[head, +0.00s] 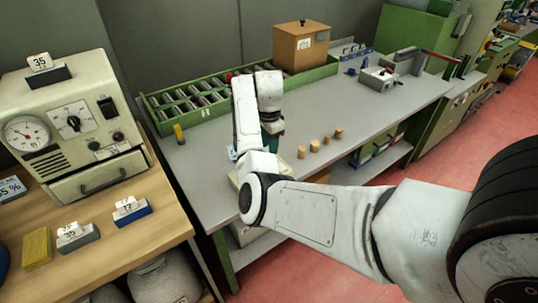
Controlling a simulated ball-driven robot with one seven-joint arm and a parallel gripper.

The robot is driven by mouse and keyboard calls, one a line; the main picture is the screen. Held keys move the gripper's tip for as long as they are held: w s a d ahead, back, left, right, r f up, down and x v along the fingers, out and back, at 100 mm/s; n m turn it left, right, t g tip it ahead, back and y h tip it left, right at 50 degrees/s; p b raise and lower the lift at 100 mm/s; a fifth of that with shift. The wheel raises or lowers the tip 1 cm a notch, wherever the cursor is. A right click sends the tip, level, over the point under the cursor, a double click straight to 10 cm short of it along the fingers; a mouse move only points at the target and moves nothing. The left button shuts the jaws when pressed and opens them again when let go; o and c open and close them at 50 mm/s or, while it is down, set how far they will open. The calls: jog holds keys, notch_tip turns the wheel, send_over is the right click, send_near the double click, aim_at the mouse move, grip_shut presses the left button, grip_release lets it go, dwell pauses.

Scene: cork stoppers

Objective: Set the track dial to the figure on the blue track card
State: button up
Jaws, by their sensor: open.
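A black knob on a white scale (73,123), the only clear dial in view, is on the front of a cream machine at the left. Its setting is too small to read. A white card in a blue holder (131,209) stands on the wooden bench in front of the machine. Its figure looks like 12 but is not sharp. My gripper (271,142) hangs low over the grey table, right of the machine and well apart from the knob and card. Its fingertips are mostly hidden by my arm.
A grey holder (78,237) and a black holder (48,76) carry other cards; the black one reads 35. A round gauge (27,133) is beside the knob. A yellow block (37,248) lies at the bench front. Several corks (314,145) and a green roller rack (160,122) are on the table.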

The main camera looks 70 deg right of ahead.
jog(key=shift+r, duration=2.1)
jog(key=shift+f, duration=0.1)
jog(key=s+a+f+n+h, duration=0.1)
jog(key=s+a+f+n, duration=0.2)
jog(key=a+f+n, duration=0.3)
jog(key=s+a+f+n+h, duration=0.1)
jog(key=s+a+f+n, duration=0.3)
jog(key=a, duration=0.5)
jog(key=s+a+f+n, duration=0.1)
jog(key=s+a+n, duration=0.2)
jog(key=a, duration=0.3)
jog(key=s+a+f+n+y, duration=0.1)
jog(key=s+a+n, duration=0.3)
jog(key=a+n, duration=0.2)
jog(key=s+a+f+n+t, duration=0.1)
jog(key=s+a+n, duration=0.3)
jog(key=a, duration=0.4)
jog(key=shift+f+n+y, duration=0.3)
jog(key=shift+n+y, duration=0.1)
